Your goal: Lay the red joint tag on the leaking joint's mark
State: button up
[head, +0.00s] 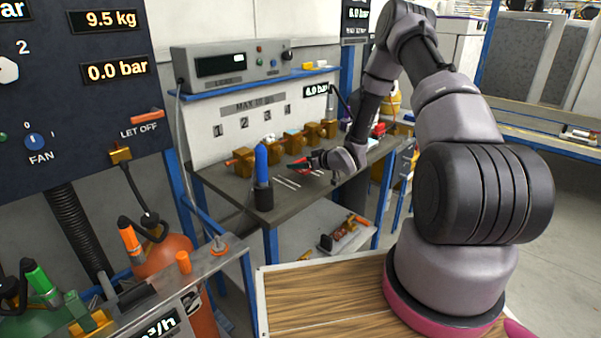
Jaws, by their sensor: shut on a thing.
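My gripper (317,159) is over the grey workbench (222,183), with its fingers pointing left. It is shut on the small red joint tag (299,164), which shows at the fingertips. Behind the tag is a row of brass joints (244,160) along the back of the bench. Short white marks (291,182) lie on the bench top in front of the joints. Which joint leaks cannot be told from this view. Whether the tag touches the bench is too small to tell. My gripper and arm hide some of the bench's right part.
A blue-topped bottle in a dark holder (262,180) stands at the bench's front left edge. A grey instrument box (230,62) sits on a blue shelf above. A wall panel (240,112) numbers the places. Gas cylinders (165,254) stand at lower left.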

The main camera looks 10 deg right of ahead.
aim_at(301, 177)
jog(key=shift+f, duration=1.8)
jog(key=shift+f, duration=0.15)
jog(key=o, duration=1.1)
jog(key=shift+c, duration=0.2)
